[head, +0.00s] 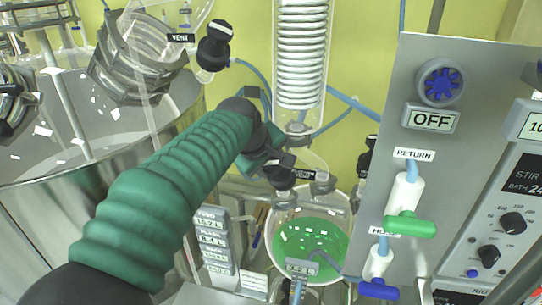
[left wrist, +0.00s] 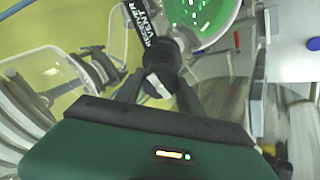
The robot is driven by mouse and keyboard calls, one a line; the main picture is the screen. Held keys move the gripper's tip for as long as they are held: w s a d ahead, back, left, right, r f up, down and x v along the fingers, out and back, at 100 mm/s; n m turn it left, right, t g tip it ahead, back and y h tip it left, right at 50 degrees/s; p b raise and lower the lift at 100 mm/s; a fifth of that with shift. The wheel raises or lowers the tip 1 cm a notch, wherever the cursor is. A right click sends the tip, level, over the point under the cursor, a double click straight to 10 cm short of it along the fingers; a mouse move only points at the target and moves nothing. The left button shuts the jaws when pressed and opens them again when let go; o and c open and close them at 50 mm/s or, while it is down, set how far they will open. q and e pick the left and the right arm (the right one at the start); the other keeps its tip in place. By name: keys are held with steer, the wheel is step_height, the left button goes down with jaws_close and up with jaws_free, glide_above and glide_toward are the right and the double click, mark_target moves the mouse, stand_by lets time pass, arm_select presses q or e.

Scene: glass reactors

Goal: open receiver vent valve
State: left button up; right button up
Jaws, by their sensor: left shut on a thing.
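The receiver vent valve is a black knob with a white mark, seen in the left wrist view (left wrist: 162,57) beside its "RECEIVER VENT" label (left wrist: 139,28). In the head view the black valve (head: 280,177) sits above the round glass receiver (head: 335,272) with green liquid. My left gripper (head: 272,168) reaches it from the upper left behind my green arm. In the left wrist view its two dark fingers (left wrist: 160,84) are closed on the knob from both sides. The arm and gripper hide part of the valve in the head view. My right gripper is not in view.
A grey panel (head: 465,75) with a blue knob, "OFF" sign and green and blue handles stands at the right. A glass coil condenser (head: 300,60) hangs above the receiver. Another black valve marked "VENT" (head: 214,48) is at the top. A large steel vessel (head: 110,150) stands left.

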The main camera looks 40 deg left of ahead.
arm_select(q)
steer(key=n+p, duration=0.1)
steer(key=n, duration=0.1)
steer(key=n+g+p, duration=0.1)
steer(key=n+p, duration=0.1)
steer(key=r+n+p, duration=0.1)
steer(key=n, duration=0.1)
steer(key=shift+a, duration=0.1)
steer(key=n+g+p, duration=0.1)
steer(key=n+p, duration=0.3)
steer(key=n, duration=0.1)
steer(key=shift+n+h, duration=0.3)
steer(key=shift+h, duration=0.1)
steer(key=n+p, duration=0.3)
steer(key=p, duration=0.1)
steer(key=n+g+h+p, duration=0.1)
steer(key=n+p, duration=0.3)
steer(key=p, duration=0.1)
steer(key=shift+n+h, duration=0.3)
steer(key=shift+c, duration=0.2)
steer(key=shift+f+n+h+p, duration=0.15)
steer(key=shift+n+h+p, duration=0.15)
steer(key=shift+n+p, duration=0.85)
steer(key=shift+f+n+p, duration=0.1)
steer(key=shift+n+p, duration=0.15)
steer(key=shift+p, duration=0.15)
steer(key=o, duration=1.4)
steer(key=shift+f, duration=0.25)
